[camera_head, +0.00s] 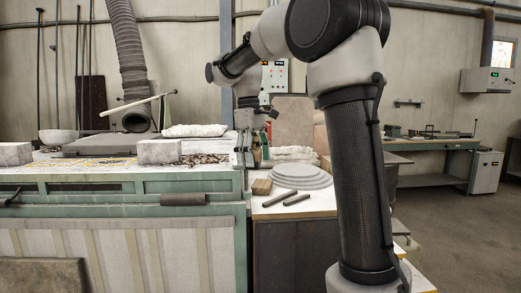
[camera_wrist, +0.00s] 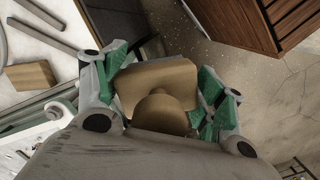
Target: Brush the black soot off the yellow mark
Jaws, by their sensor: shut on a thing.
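My gripper (camera_head: 250,152) hangs pointing down at the right end of the green bench, beside the lower side table. In the wrist view my gripper (camera_wrist: 160,88) is shut on a tan, wood-coloured piece (camera_wrist: 158,82) with a rounded knob, which looks like the brush. Its bristles are hidden. Thin yellow lines (camera_head: 112,161) show on the bench top at the left, well away from my gripper. They are partly hidden by blocks, and I cannot make out the black soot on them.
The green bench (camera_head: 190,185) carries a pale block (camera_head: 158,151), a bowl (camera_head: 58,136) and dark loose bits (camera_head: 205,159). On the side table are stacked grey discs (camera_head: 299,177), a small wooden block (camera_head: 261,187) and two dark rods (camera_head: 284,199).

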